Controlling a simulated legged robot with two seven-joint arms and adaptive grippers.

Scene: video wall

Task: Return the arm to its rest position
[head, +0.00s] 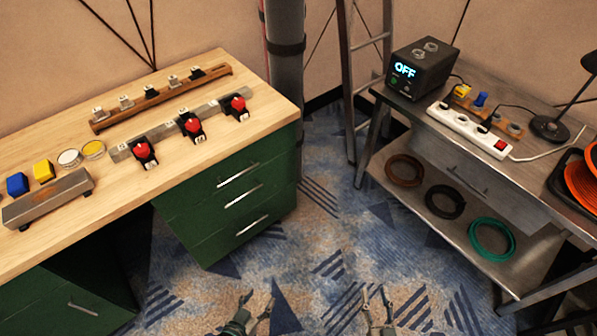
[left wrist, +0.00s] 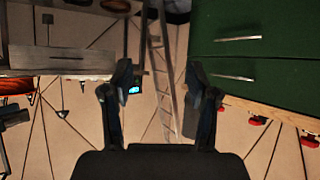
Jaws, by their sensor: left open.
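My left gripper (head: 257,301) is low in the head view, over the carpet in front of the green drawers. It is open and empty; its two fingers stand well apart in the left wrist view (left wrist: 159,85). My right gripper (head: 376,299) is also low in the head view, to the right of the left one. Its fingers are apart with nothing between them. Both grippers are clear of the tables.
A wooden workbench (head: 225,130) with red buttons (head: 192,125) and green drawers (head: 240,195) stands left. A grey table (head: 400,105) with a black box reading OFF (head: 422,68) and a power strip (head: 468,130) stands right. A ladder (head: 349,80) leans behind. Carpet between is free.

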